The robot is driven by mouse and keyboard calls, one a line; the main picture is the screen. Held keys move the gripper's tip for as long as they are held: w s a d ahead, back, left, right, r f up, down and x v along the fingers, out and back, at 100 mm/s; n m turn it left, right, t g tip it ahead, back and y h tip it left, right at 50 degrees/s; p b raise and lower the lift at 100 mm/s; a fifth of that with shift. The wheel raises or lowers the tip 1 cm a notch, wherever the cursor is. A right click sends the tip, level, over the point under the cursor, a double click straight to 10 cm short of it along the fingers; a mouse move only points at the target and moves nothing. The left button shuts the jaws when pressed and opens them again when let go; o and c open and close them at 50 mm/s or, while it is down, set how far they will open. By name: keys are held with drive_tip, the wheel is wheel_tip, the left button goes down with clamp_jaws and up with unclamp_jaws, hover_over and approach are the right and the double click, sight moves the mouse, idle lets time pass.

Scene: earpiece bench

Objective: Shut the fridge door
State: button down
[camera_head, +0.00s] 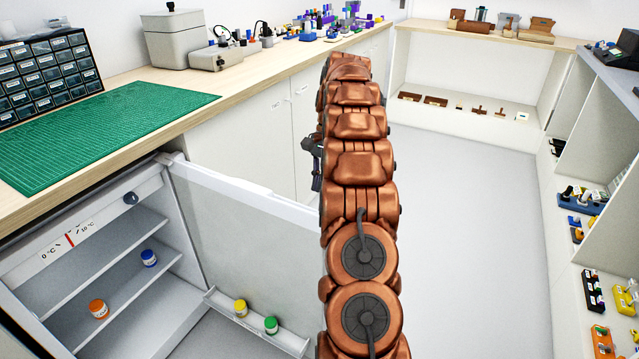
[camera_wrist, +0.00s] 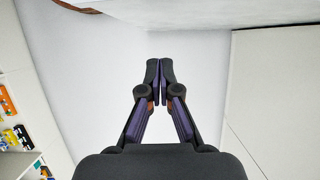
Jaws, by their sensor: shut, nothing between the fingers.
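The small white fridge (camera_head: 105,223) sits under the wooden counter at the lower left of the head view. Its door (camera_head: 255,232) stands wide open, swung out to the right, with its inner side showing. My gripper (camera_head: 314,172) is past the door's top edge in the head view, mostly hidden behind my own copper arm. In the wrist view my gripper (camera_wrist: 159,75) is shut and empty, with its fingertips together. It points over pale floor, and I see no contact with the door. A plain pale panel (camera_wrist: 275,85) fills the right of the wrist view; I cannot tell whether it is the door.
Orange (camera_head: 98,308) and blue (camera_head: 149,258) jars stand on the fridge shelves. Yellow (camera_head: 240,308) and green (camera_head: 271,325) jars stand in the door rack. White cabinets (camera_head: 245,135) line the counter's front. Shelving (camera_head: 590,260) stands at right. The middle floor (camera_head: 470,230) is clear.

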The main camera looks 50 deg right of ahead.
sight(307, 207)
drive_tip(key=a+f, duration=0.1)
drive_tip(key=a, duration=0.1)
drive_tip(key=s+a+f, duration=0.1)
drive_tip(key=a+f+b, duration=0.1)
drive_tip(key=a+f, duration=0.1)
drive_tip(key=shift+s+a, duration=0.2)
drive_tip(key=shift+a, duration=0.1)
drive_tip(key=shift+a, duration=0.15)
idle(0.6)
